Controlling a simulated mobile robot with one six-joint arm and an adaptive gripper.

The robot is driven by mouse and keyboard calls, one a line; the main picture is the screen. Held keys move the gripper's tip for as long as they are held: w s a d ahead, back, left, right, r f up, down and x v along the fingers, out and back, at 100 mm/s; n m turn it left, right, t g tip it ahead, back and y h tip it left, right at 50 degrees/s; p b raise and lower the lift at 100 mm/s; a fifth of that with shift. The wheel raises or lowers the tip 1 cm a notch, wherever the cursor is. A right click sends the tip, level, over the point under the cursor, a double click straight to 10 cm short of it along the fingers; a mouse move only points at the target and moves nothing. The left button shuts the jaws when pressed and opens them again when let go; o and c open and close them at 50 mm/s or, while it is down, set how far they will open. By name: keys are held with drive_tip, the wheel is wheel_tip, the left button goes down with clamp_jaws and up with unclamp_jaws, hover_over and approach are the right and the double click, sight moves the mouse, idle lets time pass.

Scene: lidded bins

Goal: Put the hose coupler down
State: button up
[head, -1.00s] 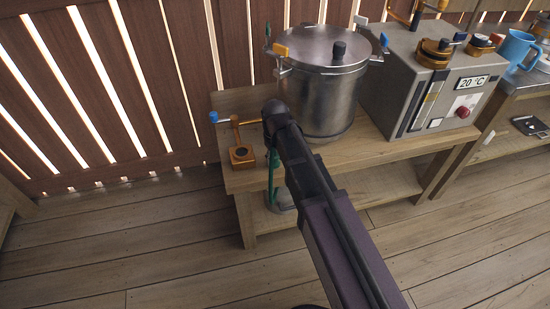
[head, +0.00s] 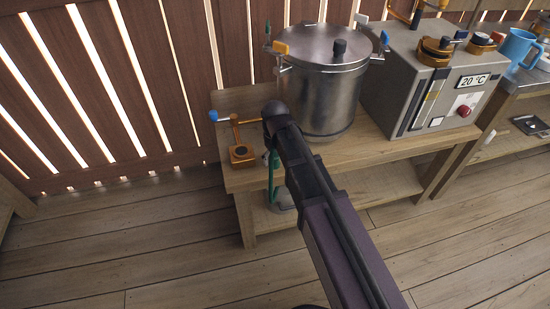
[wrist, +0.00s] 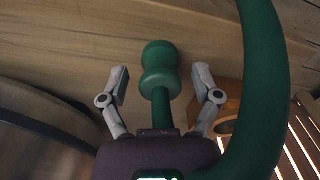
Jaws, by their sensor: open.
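The hose coupler (wrist: 159,70) is a green, waisted knob in the wrist view, between my gripper's fingers. It appears to lie on or just above the wooden bench top, with contact unclear. My gripper (wrist: 161,84) is open, with a visible gap between each fingertip and the coupler. A thick green hose (wrist: 262,80) curves down the right of the wrist view. In the head view, green hose (head: 272,178) shows beside my arm at the bench's front edge. My arm hides the fingers and the coupler there.
A steel pot (head: 322,100) stands on the bench (head: 380,147) just behind my arm. An orange fitting with a round opening (head: 242,155) is close on the left. A grey control box (head: 425,85) stands right. Bare bench top lies before the pot.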

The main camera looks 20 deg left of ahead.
sight(276, 156)
drive_tip(key=shift+r, duration=0.2)
wheel_tip(276, 156, up, 12)
drive_tip(key=p, duration=1.2)
drive_tip(key=shift+r+p, duration=0.25)
drive_tip(key=shift+p, duration=0.15)
drive_tip(key=shift+d, duration=0.1)
idle(0.5)
drive_tip(key=s+d+m, duration=0.2)
drive_tip(key=d+m, duration=0.2)
drive_tip(key=d, duration=1.4)
drive_tip(key=s+d+m, duration=0.3)
drive_tip(key=d+m, duration=0.2)
drive_tip(key=d, duration=1.3)
drive_tip(key=shift+s, duration=0.25)
drive_tip(key=shift+r, duration=0.1)
wheel_tip(276, 156, up, 18)
drive_tip(key=p, duration=1.8)
